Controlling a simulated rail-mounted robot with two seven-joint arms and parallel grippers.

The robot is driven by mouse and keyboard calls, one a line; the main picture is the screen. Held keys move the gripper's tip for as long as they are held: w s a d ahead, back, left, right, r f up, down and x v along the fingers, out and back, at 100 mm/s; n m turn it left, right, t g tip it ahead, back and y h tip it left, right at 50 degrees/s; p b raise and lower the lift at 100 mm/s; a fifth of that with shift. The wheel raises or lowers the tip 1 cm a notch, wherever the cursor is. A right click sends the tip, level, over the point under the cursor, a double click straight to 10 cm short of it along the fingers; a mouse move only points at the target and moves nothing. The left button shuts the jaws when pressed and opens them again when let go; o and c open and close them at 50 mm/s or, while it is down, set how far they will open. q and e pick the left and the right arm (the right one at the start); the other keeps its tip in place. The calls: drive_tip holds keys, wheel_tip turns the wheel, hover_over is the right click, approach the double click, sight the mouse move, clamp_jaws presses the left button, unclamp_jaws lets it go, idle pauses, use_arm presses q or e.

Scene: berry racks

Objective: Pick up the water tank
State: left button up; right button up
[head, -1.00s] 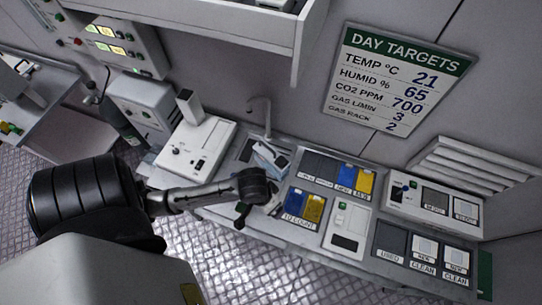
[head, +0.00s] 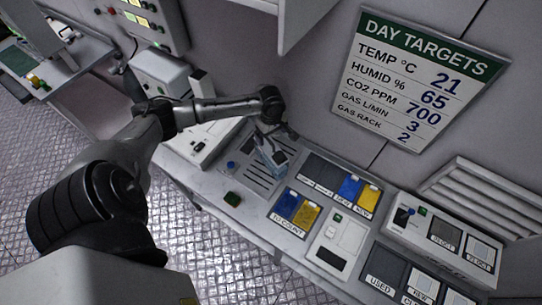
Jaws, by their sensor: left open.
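The water tank appears to be the small clear container with a bluish tint (head: 271,158), standing on the counter beside a grey slotted panel (head: 246,174). My left arm reaches in from the left and bends down over it. My left gripper (head: 277,134) is open, just above and at the top of the tank. The wrist partly covers the view there, so I cannot tell whether the fingers touch the tank or are around it. My right gripper is not in view.
Blue and yellow trays (head: 292,207) lie right of the tank, near a white device (head: 338,243). A small dark green block (head: 232,199) sits at the counter's front edge. A white machine (head: 203,142) stands left, partly behind my arm. The day targets sign (head: 415,80) hangs behind.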

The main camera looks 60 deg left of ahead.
sight(271, 144)
use_arm(q)
drive_tip(key=shift+f, duration=4.8)
drive_tip(key=shift+c, duration=0.2)
drive_tip(key=shift+w, duration=0.1)
clamp_jaws()
